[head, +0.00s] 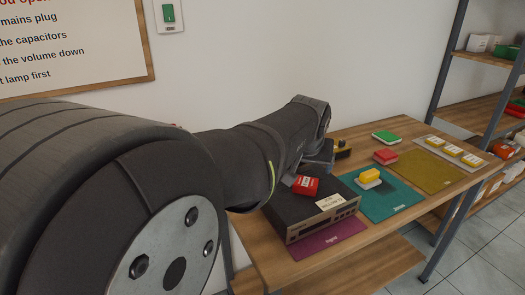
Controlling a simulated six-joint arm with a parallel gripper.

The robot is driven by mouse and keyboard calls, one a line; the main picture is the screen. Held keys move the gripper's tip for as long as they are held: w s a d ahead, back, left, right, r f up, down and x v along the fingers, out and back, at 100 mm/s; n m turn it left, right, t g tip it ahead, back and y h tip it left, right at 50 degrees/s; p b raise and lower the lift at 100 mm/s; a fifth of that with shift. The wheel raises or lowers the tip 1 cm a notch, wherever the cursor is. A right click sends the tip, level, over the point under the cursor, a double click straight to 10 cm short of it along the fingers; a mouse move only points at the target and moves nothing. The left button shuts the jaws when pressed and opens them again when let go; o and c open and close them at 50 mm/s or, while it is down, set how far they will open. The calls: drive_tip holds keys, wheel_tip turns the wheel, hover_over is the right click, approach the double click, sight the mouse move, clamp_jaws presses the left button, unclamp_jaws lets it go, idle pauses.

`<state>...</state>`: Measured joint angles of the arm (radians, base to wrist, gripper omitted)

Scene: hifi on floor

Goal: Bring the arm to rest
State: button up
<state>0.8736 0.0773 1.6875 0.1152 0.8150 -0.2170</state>
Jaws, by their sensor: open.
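My arm reaches from the left foreground over the table, its wrist bent downward. My gripper (316,166) is at its end, low over the back of the dark hi-fi unit (290,221) and mostly hidden by the arm. It is open. A red box with a white label (305,186) lies on the hi-fi unit, close beside the gripper; I cannot tell whether they touch. A pale paper label (330,202) is on the unit's top near its front edge.
The wooden table (385,248) holds a purple mat (335,234), a teal mat (395,200) with a yellow item (370,176), and an olive mat (430,172). A red block (386,156), a green box (386,137) and a tray of yellow items (428,140) stand behind. Shelving (485,110) is at right.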

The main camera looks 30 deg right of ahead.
sight(306, 183)
drive_tip(key=shift+f, duration=0.1)
drive_tip(key=x, duration=1.2)
drive_tip(key=shift+f, duration=0.1)
wheel_tip(306, 183, up, 2)
drive_tip(key=shift+r, duration=0.55)
drive_tip(key=shift+f, duration=0.1)
